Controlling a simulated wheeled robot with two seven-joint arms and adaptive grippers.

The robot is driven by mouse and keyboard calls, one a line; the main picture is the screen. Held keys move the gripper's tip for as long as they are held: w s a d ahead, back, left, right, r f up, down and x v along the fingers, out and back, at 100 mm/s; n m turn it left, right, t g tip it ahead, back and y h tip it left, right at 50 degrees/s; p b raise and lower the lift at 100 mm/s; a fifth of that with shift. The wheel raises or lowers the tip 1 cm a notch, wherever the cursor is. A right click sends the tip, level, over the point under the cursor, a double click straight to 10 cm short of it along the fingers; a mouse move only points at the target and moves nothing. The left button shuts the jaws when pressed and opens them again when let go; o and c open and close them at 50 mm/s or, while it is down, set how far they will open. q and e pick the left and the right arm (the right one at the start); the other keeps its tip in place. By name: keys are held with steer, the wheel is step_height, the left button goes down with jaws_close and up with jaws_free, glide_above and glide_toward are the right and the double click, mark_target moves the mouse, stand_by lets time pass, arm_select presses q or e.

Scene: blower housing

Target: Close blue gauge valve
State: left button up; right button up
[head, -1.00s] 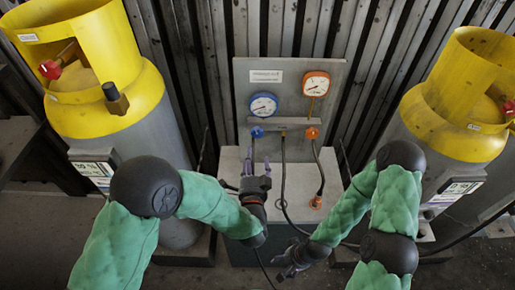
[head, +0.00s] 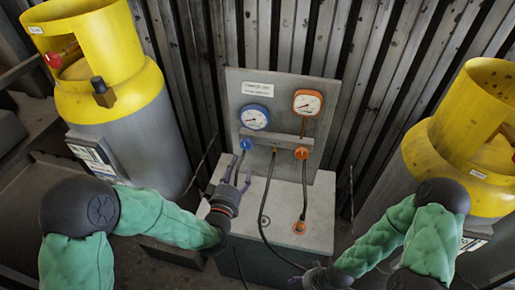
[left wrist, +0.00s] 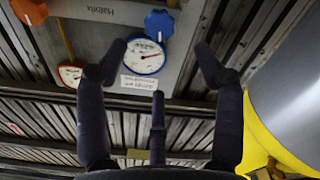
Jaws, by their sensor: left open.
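The blue valve knob (head: 246,144) is on the grey panel's ledge below the blue-rimmed gauge (head: 256,117).
An orange gauge (head: 307,102) and orange knob (head: 302,153) sit to the right on the panel (head: 278,80). Black hoses hang in front of the grey box (head: 320,215). Yellow-topped cylinders stand left (head: 110,90) and right (head: 460,150).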

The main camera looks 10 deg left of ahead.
mark_target(245, 146)
arm_select(q)
steer(key=shift+n, duration=0.6)
steer(key=w+b, duration=0.1)
steer(key=w, duration=0.9)
steer(key=shift+w+d, duration=0.15)
steer(key=shift+w, duration=0.1)
arm_select(e)
steer(key=shift+d+f, duration=0.4)
steer(key=shift+f, duration=0.2)
